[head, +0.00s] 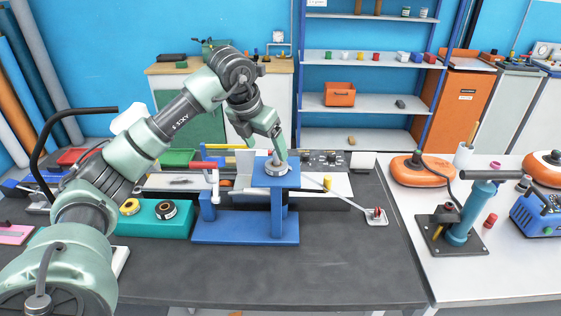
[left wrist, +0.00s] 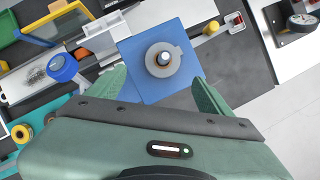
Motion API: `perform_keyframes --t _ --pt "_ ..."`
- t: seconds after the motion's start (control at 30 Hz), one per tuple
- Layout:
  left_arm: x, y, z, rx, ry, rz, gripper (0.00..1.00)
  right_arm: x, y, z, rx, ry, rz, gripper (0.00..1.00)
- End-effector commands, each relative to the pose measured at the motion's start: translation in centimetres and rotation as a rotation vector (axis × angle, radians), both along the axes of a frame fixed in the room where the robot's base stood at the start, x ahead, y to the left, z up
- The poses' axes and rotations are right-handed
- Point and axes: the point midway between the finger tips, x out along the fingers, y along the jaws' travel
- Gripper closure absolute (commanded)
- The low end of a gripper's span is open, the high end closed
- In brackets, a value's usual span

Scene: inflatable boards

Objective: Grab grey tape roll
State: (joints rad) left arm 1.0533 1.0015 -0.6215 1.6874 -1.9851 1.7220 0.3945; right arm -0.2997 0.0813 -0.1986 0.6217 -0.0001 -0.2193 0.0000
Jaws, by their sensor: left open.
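The grey tape roll (head: 277,168) lies flat on top of the blue stand (head: 245,228), around a short upright peg. In the left wrist view the grey tape roll (left wrist: 152,69) shows as a ring on the blue square top (left wrist: 140,91), with the peg's bright tip in its middle. My left gripper (head: 280,150) is just above the stand top and partly covers the roll in the head view. Its two fingers (left wrist: 160,84) are apart, one to each side of the roll's near side, with nothing held between them. My right gripper is not in view.
A teal holder (head: 148,226) with yellow and dark rolls stands left of the stand. A rod with a small plate (head: 376,217) lies to the right. Trays and a white strip fill the table's back. The dark tabletop (head: 340,265) is clear in front and right.

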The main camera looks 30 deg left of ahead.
Motion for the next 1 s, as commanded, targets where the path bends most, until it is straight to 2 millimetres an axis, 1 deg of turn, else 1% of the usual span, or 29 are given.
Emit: perform_keyframes --t 0.23,0.4,0.53,0.63,0.83,0.87,0.9,0.97,1.0 --pt "1.0 -0.1 -2.4 0.003 0.008 0.002 0.19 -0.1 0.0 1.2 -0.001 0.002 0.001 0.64" --pt "2.3 -0.4 -4.5 0.002 0.011 0.001 0.19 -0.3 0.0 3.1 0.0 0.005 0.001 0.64" --pt "2.9 -0.4 -6.1 0.001 0.007 0.0 0.19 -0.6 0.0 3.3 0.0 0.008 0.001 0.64" --pt "3.1 -0.4 -6.6 0.002 0.005 -0.001 0.19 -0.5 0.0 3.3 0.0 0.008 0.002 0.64" --pt "3.2 -0.4 -6.7 0.002 0.004 0.0 0.19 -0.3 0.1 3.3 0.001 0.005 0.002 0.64" --pt "3.2 -0.4 -6.7 0.002 0.004 0.0 0.28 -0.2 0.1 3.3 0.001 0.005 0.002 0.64" --pt "3.2 -0.4 -6.7 0.001 0.004 -0.001 0.39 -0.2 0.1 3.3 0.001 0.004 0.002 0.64" --pt "3.2 -0.4 -6.7 0.001 0.004 -0.001 0.55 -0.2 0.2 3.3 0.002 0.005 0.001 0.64" --pt "3.2 -0.4 -6.7 0.001 0.004 -0.001 0.67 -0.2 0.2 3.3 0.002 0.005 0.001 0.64"
